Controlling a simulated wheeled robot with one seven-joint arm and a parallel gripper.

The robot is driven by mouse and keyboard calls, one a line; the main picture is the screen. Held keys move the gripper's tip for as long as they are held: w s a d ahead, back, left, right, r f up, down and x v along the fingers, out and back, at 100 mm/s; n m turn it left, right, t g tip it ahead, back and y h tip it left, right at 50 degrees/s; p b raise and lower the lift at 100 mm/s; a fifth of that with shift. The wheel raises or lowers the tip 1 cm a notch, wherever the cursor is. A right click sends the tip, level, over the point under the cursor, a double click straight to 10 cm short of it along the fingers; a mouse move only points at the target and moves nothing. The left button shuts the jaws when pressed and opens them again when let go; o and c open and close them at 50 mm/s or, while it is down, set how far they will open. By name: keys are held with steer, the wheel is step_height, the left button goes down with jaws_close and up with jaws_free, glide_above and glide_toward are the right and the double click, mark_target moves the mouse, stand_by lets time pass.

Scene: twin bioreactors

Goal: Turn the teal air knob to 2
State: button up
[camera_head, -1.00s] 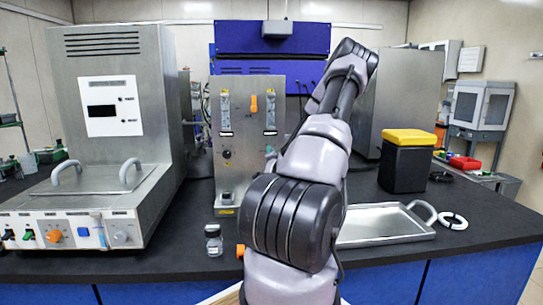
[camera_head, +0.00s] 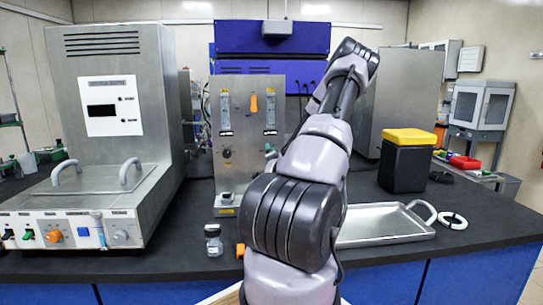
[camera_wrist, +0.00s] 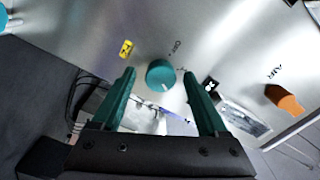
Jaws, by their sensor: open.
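The teal knob (camera_wrist: 160,74) is on a brushed metal panel (camera_wrist: 215,35) in the wrist view. It is round, with a pale pointer mark on its lower right edge. Small lettering that looks like "OFF" is printed above it. My gripper (camera_wrist: 159,72) has two dark green fingers, open, with the knob between their tips in the picture. I cannot tell whether either finger touches it. In the head view my arm covers part of the panel's right side, and my gripper is not clearly seen there.
An orange knob (camera_wrist: 285,99) sits right of the teal one, under lettering. In the head view, a small bottle (camera_head: 213,240) stands before the panel unit (camera_head: 249,170). A metal tray (camera_head: 385,225) and a yellow-lidded black bin (camera_head: 407,160) are on the right.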

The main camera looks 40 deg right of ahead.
steer(key=v, duration=1)
steer(key=shift+s, duration=0.2)
steer(key=w+a+r+n+g+y, duration=0.25)
steer(key=w+a+n+y, duration=0.25)
steer(key=a+n, duration=0.25)
steer(key=s+a+r+n+g+y, duration=0.1)
steer(key=s+a+r+n+g, duration=0.15)
steer(key=a+r, duration=0.55)
steer(key=s+a+r+n+g+y, duration=0.1)
steer(key=s+a+r+n+y, duration=0.1)
steer(key=s+a+r, duration=0.4)
steer(key=s+a+r+n+g+y, duration=0.2)
steer(key=s+a+r, duration=0.4)
steer(key=s+a, duration=0.6)
steer(key=s+y, duration=0.1)
steer(key=s, duration=0.1)
steer(key=shift+s+a+r+n+y, duration=0.2)
steer(key=shift+s+a+n+y, duration=0.1)
steer(key=shift+a+n, duration=0.1)
